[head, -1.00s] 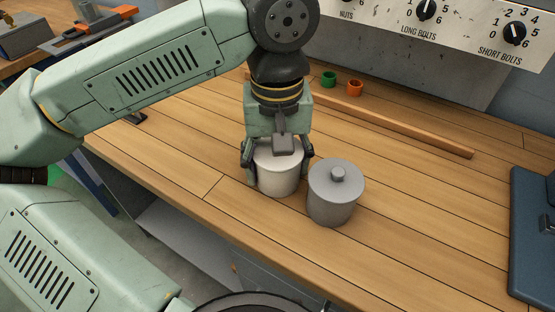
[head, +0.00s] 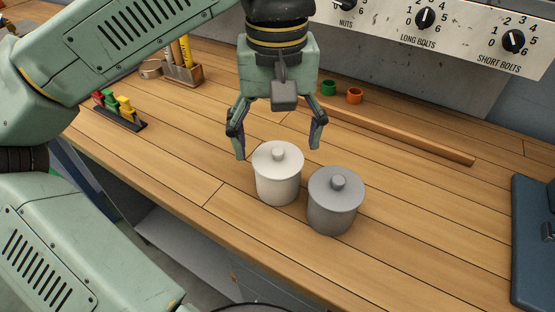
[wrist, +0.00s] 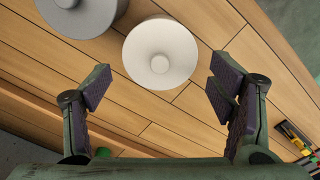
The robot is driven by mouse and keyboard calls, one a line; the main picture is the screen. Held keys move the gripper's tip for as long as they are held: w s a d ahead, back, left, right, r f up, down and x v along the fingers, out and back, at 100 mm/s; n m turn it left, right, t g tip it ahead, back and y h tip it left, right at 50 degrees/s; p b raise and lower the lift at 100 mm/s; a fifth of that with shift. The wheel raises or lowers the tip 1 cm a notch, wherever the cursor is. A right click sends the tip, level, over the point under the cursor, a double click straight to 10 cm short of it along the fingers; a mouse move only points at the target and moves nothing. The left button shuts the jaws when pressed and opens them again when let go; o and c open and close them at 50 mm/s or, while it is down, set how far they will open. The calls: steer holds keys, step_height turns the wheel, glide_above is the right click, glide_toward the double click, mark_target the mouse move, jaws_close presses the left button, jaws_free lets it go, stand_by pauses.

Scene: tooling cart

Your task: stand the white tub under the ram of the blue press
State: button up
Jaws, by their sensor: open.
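The white tub (head: 277,184), lidded with a round knob, stands upright on the wooden bench. A grey tub (head: 333,212) of the same shape stands close to its right. My gripper (head: 278,152) is open and empty, raised behind and above the white tub, with its fingers apart. In the wrist view the white tub (wrist: 160,55) shows ahead of and between the open fingers (wrist: 160,92), not held. The grey tub (wrist: 82,12) is at the upper left there. At the head view's right edge is part of a dark blue body (head: 532,240), possibly the press; no ram shows.
A wooden strip (head: 400,133) lies along the back. A panel with knobs (head: 424,20) stands at the back. A rack of coloured pieces (head: 122,110) is at left. Bench between grey tub and blue body is clear.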

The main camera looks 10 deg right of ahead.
step_height(320, 180, up, 5)
stand_by(0.3)
